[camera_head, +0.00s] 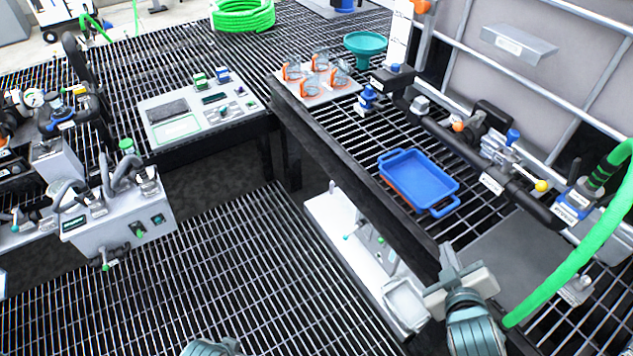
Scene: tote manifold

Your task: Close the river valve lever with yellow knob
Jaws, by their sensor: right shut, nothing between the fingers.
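The valve lever with the yellow knob (541,185) is on the dark manifold pipe (455,146) at the right. Its silver lever arm slopes down and right from the valve body (497,148) to the knob. My right gripper (449,262) is shut and empty. It is at the lower right, left of and below the knob in the picture, apart from it, near the front edge of the grating table. Part of my left arm shows at the bottom edge, but its gripper is out of view.
A blue tray (420,179) is on the grating, left of the pipe. A green hose (575,258) curves down at the right, close to my right gripper. Another valve with an orange knob (458,126) is farther along the pipe. A caged tote (570,75) stands behind.

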